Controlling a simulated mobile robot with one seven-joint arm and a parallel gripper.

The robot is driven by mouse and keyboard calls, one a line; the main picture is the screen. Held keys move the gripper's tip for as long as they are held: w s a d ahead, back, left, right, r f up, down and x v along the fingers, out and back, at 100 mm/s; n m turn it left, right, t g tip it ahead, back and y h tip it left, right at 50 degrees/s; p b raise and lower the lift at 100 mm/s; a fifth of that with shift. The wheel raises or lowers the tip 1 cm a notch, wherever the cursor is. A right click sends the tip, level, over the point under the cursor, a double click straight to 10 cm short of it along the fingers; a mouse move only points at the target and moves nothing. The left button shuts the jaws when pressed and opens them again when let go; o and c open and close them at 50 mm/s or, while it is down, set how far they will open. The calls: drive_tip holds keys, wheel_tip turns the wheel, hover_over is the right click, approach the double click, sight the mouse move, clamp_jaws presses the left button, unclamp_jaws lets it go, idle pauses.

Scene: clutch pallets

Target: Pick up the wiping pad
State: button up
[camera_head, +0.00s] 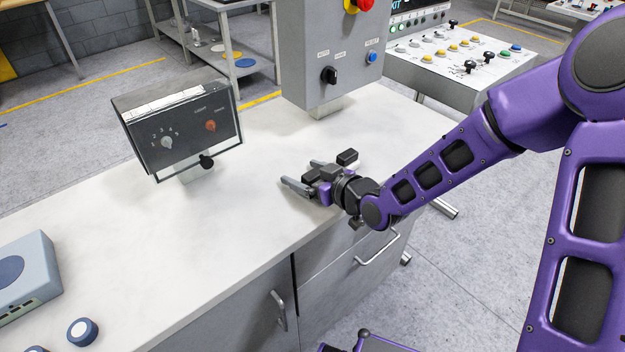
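My gripper (298,172) is low over the pale counter top, near its right front edge, with its fingers pointing left. The two grey fingers look spread apart, with no object clearly held between them. A small dark block (347,156) lies on the counter just behind my gripper; it may be the wiping pad, but I cannot tell for sure. Another dark piece shows at the gripper's body, and I cannot tell whether it is part of the gripper.
A dark control box (180,130) with knobs stands on the counter to the left. A grey switch cabinet (330,60) rises behind my gripper. A blue-grey device (28,285) and round knobs (82,332) are at the front left. The counter (200,255) between is clear.

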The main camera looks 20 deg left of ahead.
drive_tip(key=c, duration=1.1)
